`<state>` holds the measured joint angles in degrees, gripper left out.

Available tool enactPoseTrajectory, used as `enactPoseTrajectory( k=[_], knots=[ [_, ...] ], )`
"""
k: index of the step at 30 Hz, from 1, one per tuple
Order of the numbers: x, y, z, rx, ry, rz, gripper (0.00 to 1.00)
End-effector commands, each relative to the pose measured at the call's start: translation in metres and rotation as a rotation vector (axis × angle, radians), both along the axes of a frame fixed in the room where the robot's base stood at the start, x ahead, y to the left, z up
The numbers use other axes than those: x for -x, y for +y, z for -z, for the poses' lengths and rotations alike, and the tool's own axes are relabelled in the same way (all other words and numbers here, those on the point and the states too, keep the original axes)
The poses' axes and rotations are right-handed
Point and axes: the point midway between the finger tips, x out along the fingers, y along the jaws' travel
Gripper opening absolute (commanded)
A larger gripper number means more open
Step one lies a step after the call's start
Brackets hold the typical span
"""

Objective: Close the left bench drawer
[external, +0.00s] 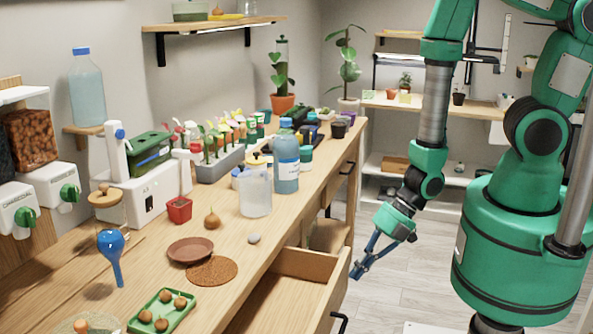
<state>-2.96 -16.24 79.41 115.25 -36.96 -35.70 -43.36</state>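The open bench drawer (334,296) sticks out from the bench front at the bottom of the external view. Its wooden inside looks empty where it shows. Its near end is cut off by the picture edge. A dark handle (341,322) is on its front panel. My gripper (358,272) points down and left, close to the upper far corner of the drawer front in the picture. I cannot tell whether it touches the drawer. Its blue fingers look close together, but the angle hides any gap. Nothing is seen held in it.
The bench top (222,297) holds a green tray (163,311), a brown saucer (190,250), a clear jug (255,192), a blue bottle (286,165) and several plants. Further along the bench front are more dark handles (348,168). The floor (395,300) between bench and my base looks clear.

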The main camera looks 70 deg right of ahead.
Motion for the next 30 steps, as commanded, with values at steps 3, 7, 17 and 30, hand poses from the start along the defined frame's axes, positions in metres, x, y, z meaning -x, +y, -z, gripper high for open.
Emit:
enactPoseTrajectory(
  k=[3, 7, 17, 30],
  knots=[
    [-0.007, 0.000, 0.000, 0.000, 0.000, 0.000, 0.00],
    [-0.022, 0.000, 0.000, 0.000, -0.001, -0.001, 0.00],
    [-0.081, 0.000, 0.000, 0.000, -0.002, -0.002, 0.00],
    [-0.163, 0.000, 0.000, 0.000, -0.001, 0.000, 0.00]
  ],
)
